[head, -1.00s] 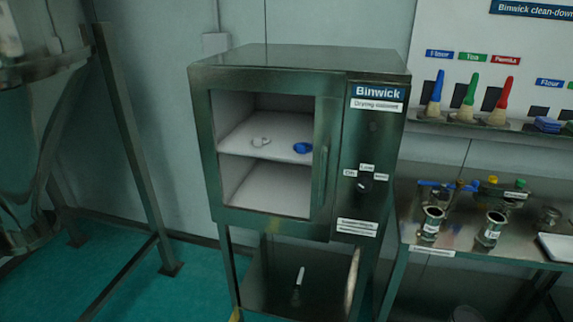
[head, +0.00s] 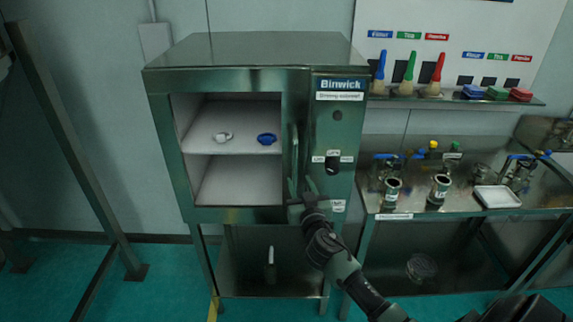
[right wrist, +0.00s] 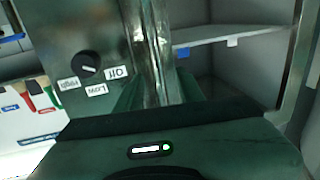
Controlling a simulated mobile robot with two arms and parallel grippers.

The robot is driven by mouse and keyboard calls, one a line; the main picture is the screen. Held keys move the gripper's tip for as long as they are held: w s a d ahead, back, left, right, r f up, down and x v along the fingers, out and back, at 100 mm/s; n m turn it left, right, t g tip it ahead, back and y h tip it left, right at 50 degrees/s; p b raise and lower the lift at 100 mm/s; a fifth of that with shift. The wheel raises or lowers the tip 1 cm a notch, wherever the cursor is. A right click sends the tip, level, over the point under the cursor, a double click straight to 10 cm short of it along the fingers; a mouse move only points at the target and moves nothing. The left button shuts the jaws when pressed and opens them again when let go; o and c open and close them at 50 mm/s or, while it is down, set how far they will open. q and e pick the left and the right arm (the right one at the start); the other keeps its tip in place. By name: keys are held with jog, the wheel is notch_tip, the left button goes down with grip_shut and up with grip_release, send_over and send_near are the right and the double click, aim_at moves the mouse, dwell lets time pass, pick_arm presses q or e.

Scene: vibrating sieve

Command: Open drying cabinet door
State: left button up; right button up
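My right gripper (head: 301,186) is at the lower end of this handle. In the right wrist view the handle (right wrist: 153,50) runs down between the two green fingers, which look apart, one on each side. Whether they touch the bar is hard to tell. My left gripper is out of view.
A white item (head: 222,137) and a blue item (head: 267,139) sit on the cabinet's inner shelf. A knob (head: 333,165) is right of the handle. A steel bench (head: 400,208) with metal fittings stands at right. A metal frame post (head: 75,150) stands at left, with free floor before the cabinet.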

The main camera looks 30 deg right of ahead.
aim_at(296, 170)
jog(key=p+x, duration=0.1)
jog(key=x, duration=0.6)
jog(key=shift+w+d+r, duration=0.1)
jog(key=shift+w+d, duration=0.2)
jog(key=shift+c, duration=0.4)
grip_shut()
dwell(0.9)
